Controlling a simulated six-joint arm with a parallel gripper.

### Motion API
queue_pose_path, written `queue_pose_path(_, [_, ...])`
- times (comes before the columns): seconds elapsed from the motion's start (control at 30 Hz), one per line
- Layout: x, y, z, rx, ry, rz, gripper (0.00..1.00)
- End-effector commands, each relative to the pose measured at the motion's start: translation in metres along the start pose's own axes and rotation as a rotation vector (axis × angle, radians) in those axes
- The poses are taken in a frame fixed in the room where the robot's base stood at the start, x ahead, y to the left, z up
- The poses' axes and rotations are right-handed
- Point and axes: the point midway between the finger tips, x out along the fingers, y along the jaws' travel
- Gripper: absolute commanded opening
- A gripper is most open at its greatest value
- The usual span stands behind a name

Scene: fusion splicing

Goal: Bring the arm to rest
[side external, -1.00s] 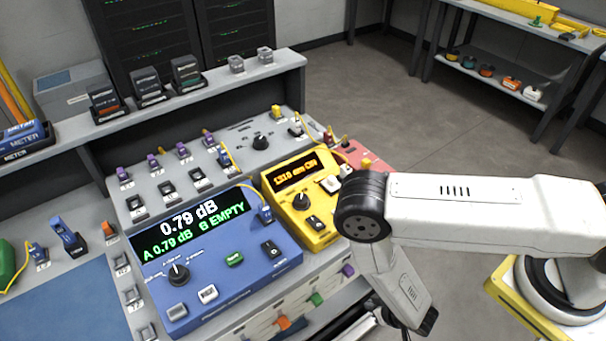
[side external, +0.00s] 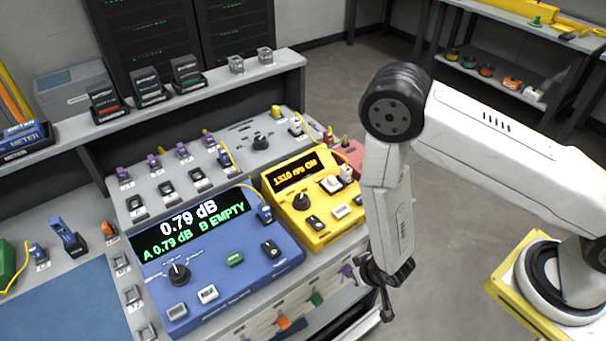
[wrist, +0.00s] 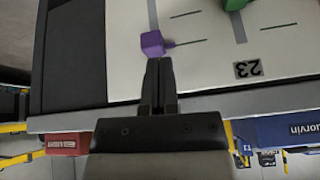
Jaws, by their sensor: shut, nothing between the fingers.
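My gripper (side external: 385,300) hangs pointing down in the side external view, off the right front corner of the bench. In the wrist view my gripper (wrist: 158,62) shows two dark fingers close together, shut and empty. A purple block (wrist: 152,43) appears just beyond the fingertips; I cannot tell whether they touch it. In the side external view my gripper is apart from the blue meter (side external: 225,270), which reads 0.79 dB, A 0.79 dB and B EMPTY. The yellow unit (side external: 315,200) stands between the meter and my arm.
The bench front carries slots with coloured sliders, including a green one (side external: 315,299) and an orange one (side external: 284,322). A red unit (side external: 350,155) stands behind the yellow one. Open floor (side external: 460,260) lies to the right. A shelf with small coloured items (side external: 487,71) stands at the back right.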

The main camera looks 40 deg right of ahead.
Motion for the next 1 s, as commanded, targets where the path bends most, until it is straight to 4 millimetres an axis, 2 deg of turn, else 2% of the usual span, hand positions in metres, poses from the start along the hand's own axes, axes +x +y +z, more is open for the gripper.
queue_pose_path(0.1, [-0.014, 0.0, -0.02, 0.025, -0.025, 0.0, 0.0])
queue_pose_path(0.57, [-0.069, 0.011, -0.077, 0.058, -0.121, -0.016, 0.0])
queue_pose_path(1.0, [-0.141, 0.037, -0.125, -0.013, -0.196, -0.048, 0.0])
